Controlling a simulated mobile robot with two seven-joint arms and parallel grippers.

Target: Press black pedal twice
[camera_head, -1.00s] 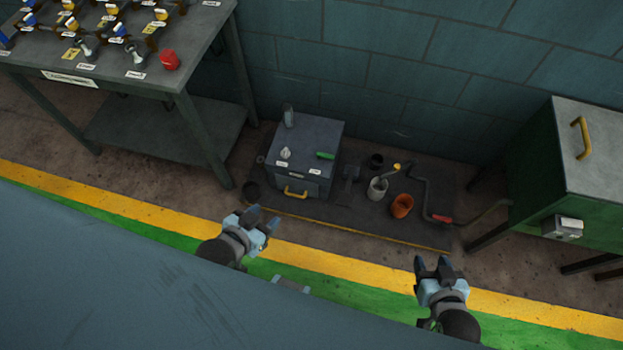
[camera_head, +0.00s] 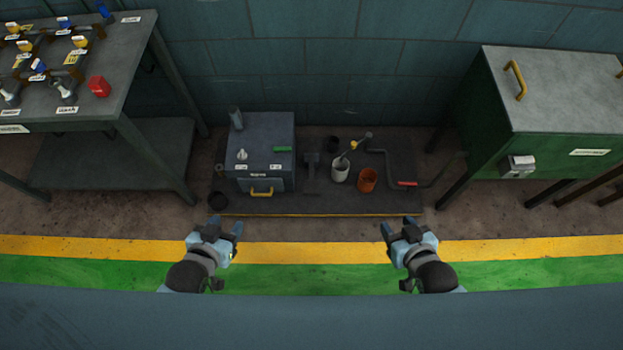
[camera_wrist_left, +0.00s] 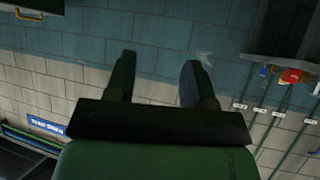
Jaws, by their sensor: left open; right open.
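My left gripper (camera_head: 226,224) is open and empty above the yellow floor stripe, in front of the platform and below the grey box in the picture. My right gripper (camera_head: 396,227) is open and empty, in front of the platform's right end. The left wrist view shows my left gripper's two fingers (camera_wrist_left: 158,85) apart, facing a tiled wall.
A workbench (camera_head: 125,70) stands left, a green cabinet (camera_head: 500,130) right. The floor between grippers and platform is clear.

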